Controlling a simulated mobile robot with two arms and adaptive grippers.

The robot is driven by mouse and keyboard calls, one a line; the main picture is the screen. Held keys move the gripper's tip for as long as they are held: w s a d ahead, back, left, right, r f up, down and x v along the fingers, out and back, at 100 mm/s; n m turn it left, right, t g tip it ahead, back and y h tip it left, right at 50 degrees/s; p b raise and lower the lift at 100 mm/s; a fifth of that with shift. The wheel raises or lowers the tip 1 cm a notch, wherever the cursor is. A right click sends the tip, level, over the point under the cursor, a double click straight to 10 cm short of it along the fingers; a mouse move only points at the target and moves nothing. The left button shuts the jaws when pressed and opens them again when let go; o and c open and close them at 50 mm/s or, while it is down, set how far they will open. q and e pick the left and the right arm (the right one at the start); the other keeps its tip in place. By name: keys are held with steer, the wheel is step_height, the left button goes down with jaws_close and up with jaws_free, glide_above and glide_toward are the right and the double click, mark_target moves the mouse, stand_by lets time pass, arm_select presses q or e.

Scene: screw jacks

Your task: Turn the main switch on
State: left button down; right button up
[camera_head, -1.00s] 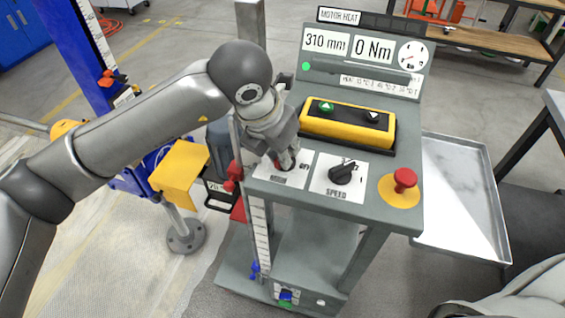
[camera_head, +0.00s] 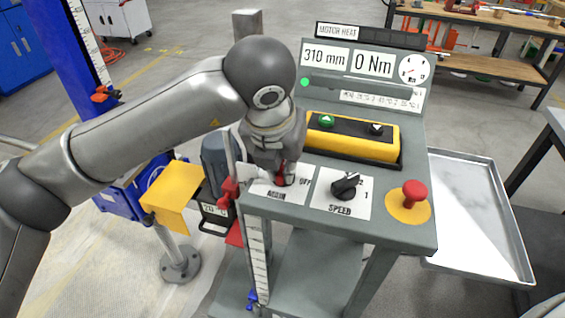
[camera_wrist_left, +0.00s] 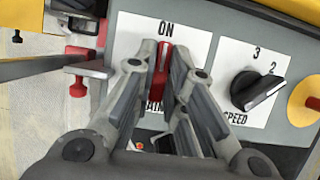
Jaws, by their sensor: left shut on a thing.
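The main switch has a red handle (camera_wrist_left: 161,75) on a white plate (camera_wrist_left: 125,35) marked ON at the top in the left wrist view. The handle stands nearly upright there, in line with the word ON. In the head view the red handle (camera_head: 281,174) shows under my left gripper, with OFF printed to its right. My left gripper (camera_wrist_left: 161,62) is shut on the handle, one finger on each side. The fingers hide part of the plate and the lower part of the handle. My right gripper is not in view.
The black speed knob (camera_head: 345,186) and a red emergency button (camera_head: 414,192) are right of the switch. A yellow button box (camera_head: 352,146) sits behind it. The display reads 310 mm and 0 Nm. A metal tray (camera_head: 480,215) is beside the console.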

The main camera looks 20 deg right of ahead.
arm_select(q)
steer(key=shift+s+f, duration=0.1)
steer(key=shift+f, duration=0.15)
steer(key=c, duration=1.5)
jaws_free()
steer(key=shift+r, duration=0.1)
steer(key=shift+r, duration=0.15)
steer(key=v, duration=1.1)
steer(key=shift+r, duration=0.35)
